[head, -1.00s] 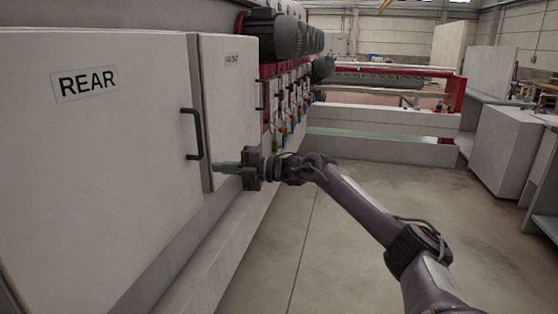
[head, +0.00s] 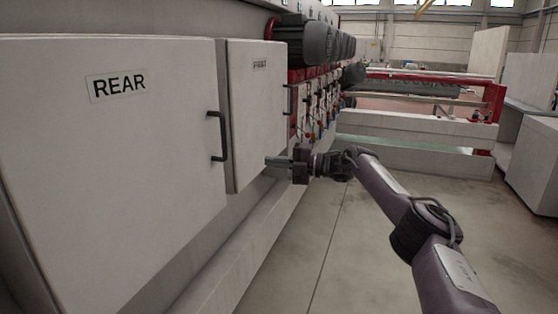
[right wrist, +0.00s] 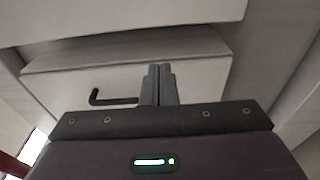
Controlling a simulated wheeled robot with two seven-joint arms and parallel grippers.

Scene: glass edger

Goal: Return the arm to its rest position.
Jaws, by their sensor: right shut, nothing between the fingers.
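My right gripper (head: 279,162) is shut and empty in the head view. Its fingers point left, toward the lower part of the white cabinet front. In the right wrist view its two fingers (right wrist: 161,84) are pressed together, with a dark door handle (right wrist: 112,98) to their left. My right arm comes in from the lower right and is stretched out forward. My left gripper is not in view.
The cabinet door marked REAR (head: 120,150) has a black handle (head: 217,137). A second white door (head: 258,110) stands beyond it, with motors (head: 318,42) past it. A red-framed conveyor (head: 430,90) lies behind. The concrete floor (head: 350,240) is open on the right.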

